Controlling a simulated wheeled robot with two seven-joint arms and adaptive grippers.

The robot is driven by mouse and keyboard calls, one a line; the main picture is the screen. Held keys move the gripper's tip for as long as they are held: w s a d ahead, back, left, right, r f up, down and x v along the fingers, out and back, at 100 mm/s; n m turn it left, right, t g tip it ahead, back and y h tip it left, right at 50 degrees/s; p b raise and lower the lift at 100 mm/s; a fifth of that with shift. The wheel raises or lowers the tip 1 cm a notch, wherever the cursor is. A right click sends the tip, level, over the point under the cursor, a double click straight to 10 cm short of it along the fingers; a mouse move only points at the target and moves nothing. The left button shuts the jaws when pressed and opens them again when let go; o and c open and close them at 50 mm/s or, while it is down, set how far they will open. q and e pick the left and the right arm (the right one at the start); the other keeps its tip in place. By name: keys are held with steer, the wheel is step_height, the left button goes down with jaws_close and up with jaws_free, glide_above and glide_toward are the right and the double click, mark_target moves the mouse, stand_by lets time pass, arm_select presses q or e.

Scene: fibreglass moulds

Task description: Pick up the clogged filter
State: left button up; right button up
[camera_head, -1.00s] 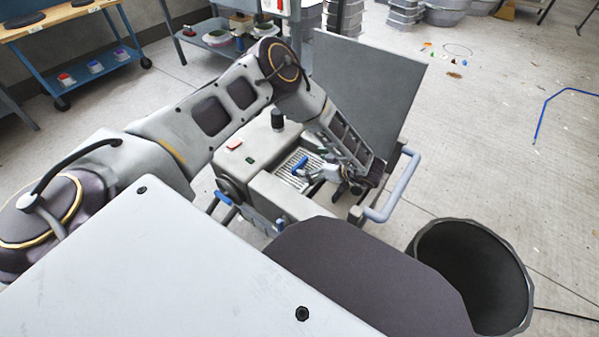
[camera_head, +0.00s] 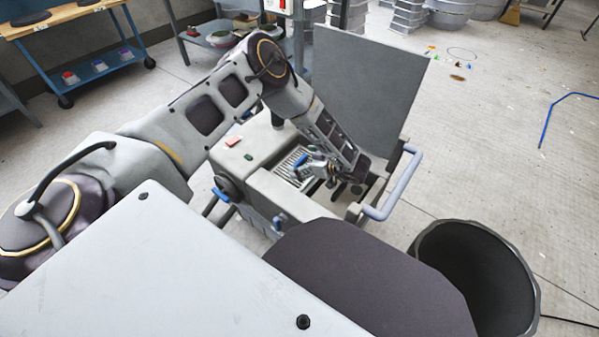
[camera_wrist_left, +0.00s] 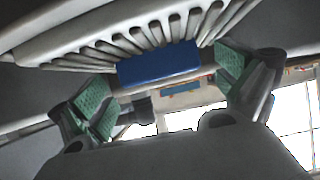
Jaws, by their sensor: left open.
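The clogged filter (camera_head: 287,168) is a pale ribbed panel with a blue handle, sitting in the open bay of a grey machine. In the left wrist view its pale ribs (camera_wrist_left: 130,42) fan out above the blue handle (camera_wrist_left: 158,64). My left gripper (camera_head: 312,167) is down in the bay at the handle end of the filter and partly hides it. In the left wrist view my left gripper (camera_wrist_left: 164,84) is open, its green-padded fingers on either side of the handle with gaps. My right gripper does not show.
The grey machine (camera_head: 240,165) has its lid (camera_head: 370,80) raised behind my left arm and a pale blue push handle (camera_head: 398,188) at its right. A dark open bin (camera_head: 475,275) stands at front right. Open floor lies to the right.

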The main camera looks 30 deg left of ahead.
arm_select(q)
steer(key=shift+a+f, duration=0.1)
steer(key=shift+a, duration=0.1)
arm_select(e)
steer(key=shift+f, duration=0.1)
arm_select(q)
steer(key=c, duration=1.6)
steer(key=shift+o, duration=0.2)
steer(key=shift+r, duration=0.2)
